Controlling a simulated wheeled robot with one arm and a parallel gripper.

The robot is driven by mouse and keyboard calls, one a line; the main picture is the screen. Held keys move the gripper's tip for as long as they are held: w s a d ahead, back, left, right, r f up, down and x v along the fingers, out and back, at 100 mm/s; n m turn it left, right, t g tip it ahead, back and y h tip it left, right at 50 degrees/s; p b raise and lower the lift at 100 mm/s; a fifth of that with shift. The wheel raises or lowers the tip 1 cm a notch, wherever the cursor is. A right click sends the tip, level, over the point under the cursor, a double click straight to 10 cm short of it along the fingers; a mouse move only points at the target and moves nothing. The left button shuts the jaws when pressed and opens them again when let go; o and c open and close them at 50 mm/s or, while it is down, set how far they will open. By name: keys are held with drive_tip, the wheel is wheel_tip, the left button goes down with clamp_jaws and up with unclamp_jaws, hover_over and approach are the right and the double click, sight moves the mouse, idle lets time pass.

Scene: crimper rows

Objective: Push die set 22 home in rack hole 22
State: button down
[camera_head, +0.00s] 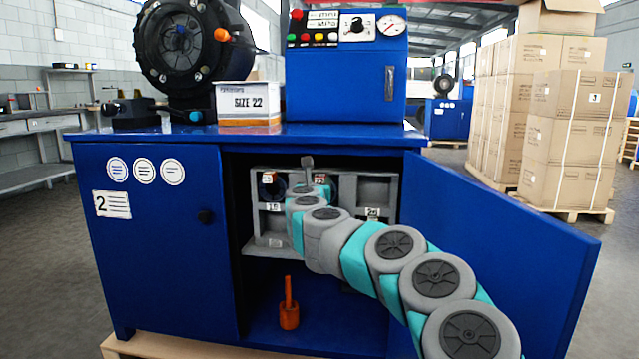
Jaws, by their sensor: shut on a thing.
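A grey die rack (255,222) stands inside the open blue cabinet, with its holes facing me. A dark die set (268,191) with a small label sits in its upper left hole. My gripper (318,188) is at the middle of the rack's upper row, mostly hidden by my own wrist. The upper right compartment (377,190) looks empty. A number tag (372,212) is below it.
The cabinet door (500,250) stands open to the right, beside my arm. An orange tool (289,312) stands on the cabinet floor. A SIZE 22 box (248,103) and the crimper head (185,45) are on top. Stacked cartons (570,130) stand at the right.

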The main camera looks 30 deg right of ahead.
drive_tip(key=shift+w+d+r, duration=0.15)
drive_tip(key=shift+w+d, duration=0.05)
drive_tip(key=shift+w, duration=0.1)
drive_tip(key=shift+c, duration=2.4)
unclamp_jaws()
drive_tip(key=shift+o, duration=0.2)
drive_tip(key=shift+f, duration=0.2)
drive_tip(key=v, duration=0.7)
drive_tip(key=shift+s+a, duration=0.25)
drive_tip(key=shift+s, duration=0.1)
drive_tip(key=shift+r, duration=0.1)
